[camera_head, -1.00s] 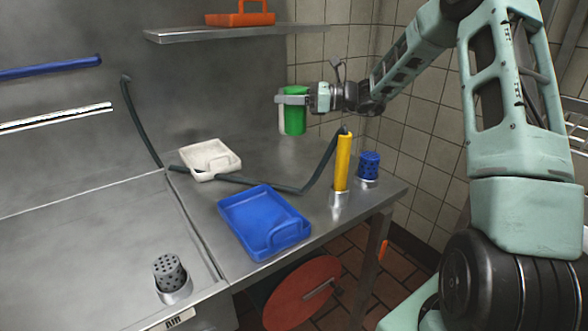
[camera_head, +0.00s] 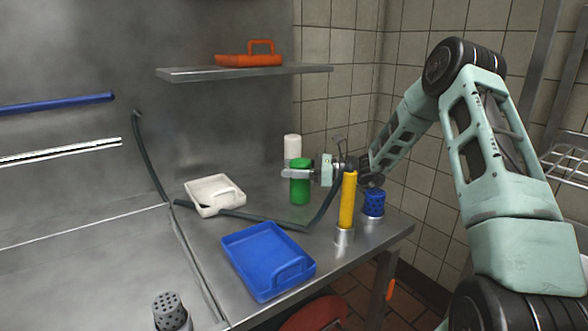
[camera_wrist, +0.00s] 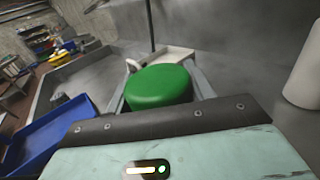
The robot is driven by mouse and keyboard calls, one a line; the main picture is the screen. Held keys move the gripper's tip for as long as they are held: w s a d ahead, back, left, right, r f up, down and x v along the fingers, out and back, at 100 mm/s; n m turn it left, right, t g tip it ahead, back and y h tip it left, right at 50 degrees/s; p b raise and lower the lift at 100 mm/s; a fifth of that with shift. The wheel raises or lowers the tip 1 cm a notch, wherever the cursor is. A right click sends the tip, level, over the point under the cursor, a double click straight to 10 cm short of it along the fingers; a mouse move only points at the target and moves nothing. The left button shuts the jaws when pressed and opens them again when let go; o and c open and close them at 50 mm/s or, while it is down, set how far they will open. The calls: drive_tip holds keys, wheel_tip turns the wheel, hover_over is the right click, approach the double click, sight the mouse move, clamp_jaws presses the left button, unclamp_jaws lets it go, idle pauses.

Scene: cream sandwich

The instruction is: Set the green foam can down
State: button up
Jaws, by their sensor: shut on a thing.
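The green foam can (camera_head: 300,188) is upright at the back of the steel counter, right of the white tray. My gripper (camera_head: 296,173) is shut around its upper part. The can's base is at or very near the counter top; I cannot tell whether it touches. In the wrist view the can's round green top (camera_wrist: 158,87) shows between my fingers. A white can (camera_head: 292,147) stands just behind the green can, and it also shows at the right edge of the wrist view (camera_wrist: 305,75).
A white tray (camera_head: 204,208) and a blue tray (camera_head: 236,262) lie on the counter (camera_head: 330,262). A yellow cylinder (camera_head: 348,200) and a blue perforated cup (camera_head: 374,203) stand at right. A dark hose (camera_head: 262,220) crosses between. An orange caddy (camera_head: 249,60) sits on the shelf (camera_head: 190,74).

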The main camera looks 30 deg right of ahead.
drive_tip(key=o, duration=1.2)
drive_tip(key=shift+f, duration=0.1)
drive_tip(key=shift+o, duration=0.2)
drive_tip(key=v, duration=0.7)
drive_tip(key=shift+s+d+b, duration=0.2)
drive_tip(key=shift+d+b, duration=0.05)
drive_tip(key=shift+b, duration=0.05)
